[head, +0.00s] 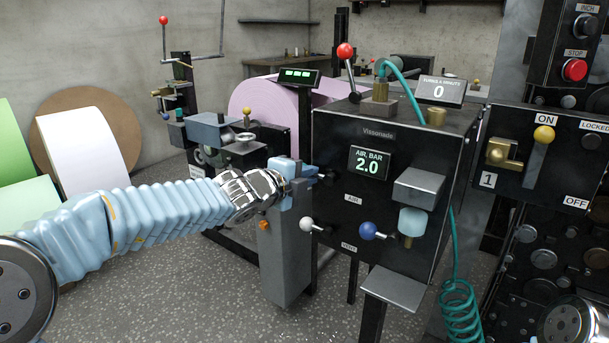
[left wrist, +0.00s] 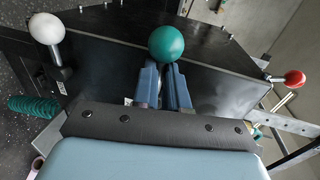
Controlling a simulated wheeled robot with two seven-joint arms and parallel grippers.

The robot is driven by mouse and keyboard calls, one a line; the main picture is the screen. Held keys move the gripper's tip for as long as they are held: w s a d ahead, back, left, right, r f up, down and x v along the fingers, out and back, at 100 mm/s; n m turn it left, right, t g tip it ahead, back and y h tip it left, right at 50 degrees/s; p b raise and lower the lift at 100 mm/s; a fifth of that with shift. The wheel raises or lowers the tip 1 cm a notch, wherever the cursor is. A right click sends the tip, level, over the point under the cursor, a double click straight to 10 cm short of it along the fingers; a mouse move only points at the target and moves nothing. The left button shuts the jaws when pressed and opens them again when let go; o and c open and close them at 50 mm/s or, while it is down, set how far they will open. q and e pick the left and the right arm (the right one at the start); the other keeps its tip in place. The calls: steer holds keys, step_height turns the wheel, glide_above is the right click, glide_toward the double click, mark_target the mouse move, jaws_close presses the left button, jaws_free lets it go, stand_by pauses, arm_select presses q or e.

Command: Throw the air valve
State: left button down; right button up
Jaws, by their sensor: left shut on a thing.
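The black air box (head: 330,150) carries a display reading AIR, BAR 2.0 (head: 369,163), with the labels AIR and VENT below it. My left gripper (head: 306,172) is at the box's left front, beside the AIR label. In the left wrist view its two blue fingers (left wrist: 164,84) are shut at a green ball knob (left wrist: 167,44). The green knob is hidden in the head view. A white ball lever (head: 306,224) and a blue ball lever (head: 367,230) stick out lower on the box. The white ball also shows in the left wrist view (left wrist: 45,28).
A red ball lever (head: 345,51) and a teal hose (head: 405,80) stand on top of the box. A panel with a yellow ball lever (head: 544,134), marked ON and OFF, is at the right. Large paper rolls (head: 80,150) stand at the left.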

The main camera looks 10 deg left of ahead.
arm_select(q)
steer(key=shift+w+a, duration=0.15)
steer(key=shift+a, duration=0.4)
steer(key=c, duration=1)
jaws_free()
steer(key=shift+a, duration=0.1)
steer(key=p+v, duration=0.4)
steer(key=v, duration=0.9)
steer(key=shift+s, duration=0.45)
steer(key=shift+r, duration=0.1)
